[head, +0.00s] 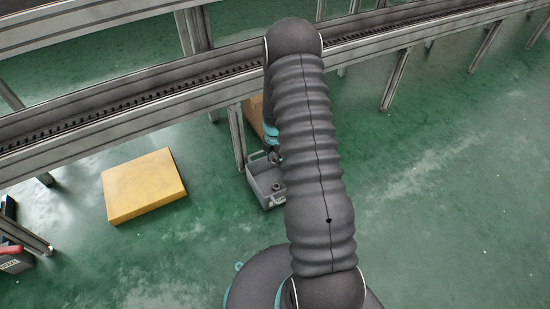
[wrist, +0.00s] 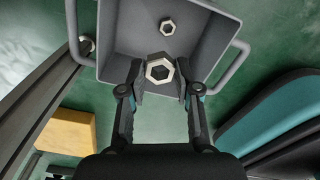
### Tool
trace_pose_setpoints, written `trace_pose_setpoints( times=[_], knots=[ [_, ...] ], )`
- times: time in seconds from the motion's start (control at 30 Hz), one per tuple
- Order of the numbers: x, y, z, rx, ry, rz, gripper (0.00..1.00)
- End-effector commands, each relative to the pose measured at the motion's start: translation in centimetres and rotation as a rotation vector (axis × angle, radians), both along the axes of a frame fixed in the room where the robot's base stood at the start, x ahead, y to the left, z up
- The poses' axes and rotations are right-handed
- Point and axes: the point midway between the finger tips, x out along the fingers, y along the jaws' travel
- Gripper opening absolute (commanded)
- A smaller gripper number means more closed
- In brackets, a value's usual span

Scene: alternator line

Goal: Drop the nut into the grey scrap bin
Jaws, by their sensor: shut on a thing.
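In the wrist view my gripper (wrist: 160,75) is shut on a hexagonal metal nut (wrist: 151,68), holding it between its fingertips. The grey scrap bin (wrist: 112,35) lies under the held nut, with a handle at each side. A second, smaller-looking nut (wrist: 167,27) rests on the bin's floor. In the head view the grey bin (head: 268,201) stands on the floor by the conveyor leg, partly hidden by my arm. A nut (head: 277,187) shows inside it. My gripper is mostly hidden behind my arm there.
A yellow block (head: 143,186) lies on the green floor to the left. The conveyor rail (head: 130,101) runs above the bin, with its leg (head: 237,138) close beside it. A cardboard box (head: 254,112) is behind the bin. Open floor (head: 440,190) lies to the right.

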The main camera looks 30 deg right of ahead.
Motion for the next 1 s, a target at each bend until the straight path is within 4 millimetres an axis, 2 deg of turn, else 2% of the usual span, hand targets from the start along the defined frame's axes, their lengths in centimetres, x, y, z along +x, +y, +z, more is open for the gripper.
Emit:
trace_pose_setpoints(
  times=[0.4, 0.77, 0.8, 0.9, 1.0],
  knots=[
    [0.0, 0.0, -4.5, 0.000, 0.000, -0.002, 0.06],
    [0.0, 0.0, -4.9, 0.000, -0.001, -0.002, 0.06],
    [0.0, 0.0, -4.9, 0.000, -0.001, -0.002, 0.40],
    [0.0, 0.0, -4.9, 0.000, -0.001, -0.002, 0.61],
    [0.0, 0.0, -4.9, 0.000, -0.001, -0.002, 0.61]
  ],
)
